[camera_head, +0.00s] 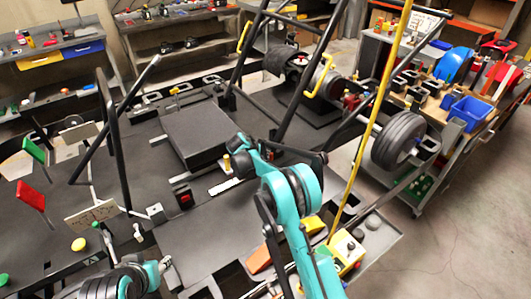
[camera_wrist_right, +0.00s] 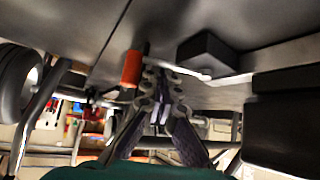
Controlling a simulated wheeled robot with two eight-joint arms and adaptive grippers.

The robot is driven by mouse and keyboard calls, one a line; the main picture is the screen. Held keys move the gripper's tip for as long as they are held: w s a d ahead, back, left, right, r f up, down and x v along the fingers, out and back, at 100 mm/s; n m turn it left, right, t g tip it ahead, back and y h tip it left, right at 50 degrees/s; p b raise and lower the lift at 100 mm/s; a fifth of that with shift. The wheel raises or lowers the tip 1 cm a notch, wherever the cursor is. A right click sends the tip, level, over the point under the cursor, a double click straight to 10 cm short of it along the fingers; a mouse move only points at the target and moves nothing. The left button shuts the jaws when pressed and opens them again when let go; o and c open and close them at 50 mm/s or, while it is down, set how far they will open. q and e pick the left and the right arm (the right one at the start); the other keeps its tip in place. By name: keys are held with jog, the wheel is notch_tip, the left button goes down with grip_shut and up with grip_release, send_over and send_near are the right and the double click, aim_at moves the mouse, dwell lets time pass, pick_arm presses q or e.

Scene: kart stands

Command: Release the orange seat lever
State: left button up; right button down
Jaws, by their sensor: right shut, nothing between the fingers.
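The orange lever grip (camera_wrist_right: 131,68) shows in the right wrist view as a short orange cylinder under a dark flat panel. My right gripper (camera_wrist_right: 162,74) is shut and empty, with its fingertips close to the right of the orange grip. I cannot tell whether they touch it. In the head view the dark square seat pad (camera_head: 197,133) lies on the kart frame. My right arm reaches to the pad's right corner, and its fingers are not clear there. My left arm shows only at the bottom left edge, and its fingers cannot be made out.
A dark block (camera_wrist_right: 207,54) hangs under the panel just right of my right fingers. In the head view a yellow pole (camera_head: 375,125) stands right of my right arm. Black frame bars and a wheel (camera_head: 398,140) lie beyond. The floor at the right is clear.

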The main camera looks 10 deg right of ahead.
jog(key=shift+a, duration=0.15)
jog(key=shift+s+a, duration=0.1)
jog(key=shift+s, duration=0.05)
jog(key=m+g, duration=0.1)
jog(key=a+m+g+h, duration=0.1)
jog(key=m, duration=0.1)
jog(key=shift+s+a, duration=0.3)
jog(key=shift+a+b, duration=0.4)
jog(key=shift+a, duration=0.55)
jog(key=shift+a+f, duration=0.1)
jog(key=shift+a, duration=0.2)
jog(key=v, duration=1.1)
jog(key=shift+s+r, duration=0.15)
jog(key=shift+r, duration=0.2)
